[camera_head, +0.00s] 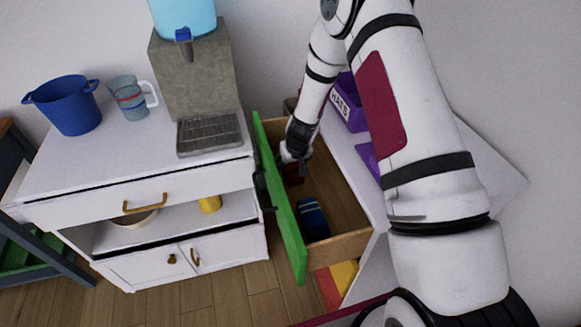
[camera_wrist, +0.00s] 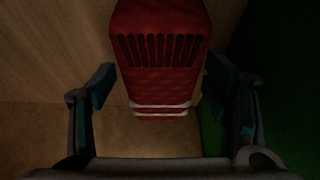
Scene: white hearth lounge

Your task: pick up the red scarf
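The red scarf (camera_wrist: 160,82) is folded, with a dark fringe pattern and two pale stripes, and lies in the open drawer. In the head view only a small dark red part of it (camera_head: 294,174) shows below my gripper (camera_head: 291,160). My gripper reaches down into the drawer. In the wrist view my gripper (camera_wrist: 162,90) is open, one finger on each side of the scarf's near part, with visible gaps. Contact with the scarf is not visible.
The drawer has a green front (camera_head: 279,200) and wooden walls (camera_head: 340,250) close around my gripper. A blue striped folded item (camera_head: 312,216) lies nearer the camera in it. A purple bin labelled HATS (camera_head: 347,105) stands on top. A white cabinet (camera_head: 130,180) is at left.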

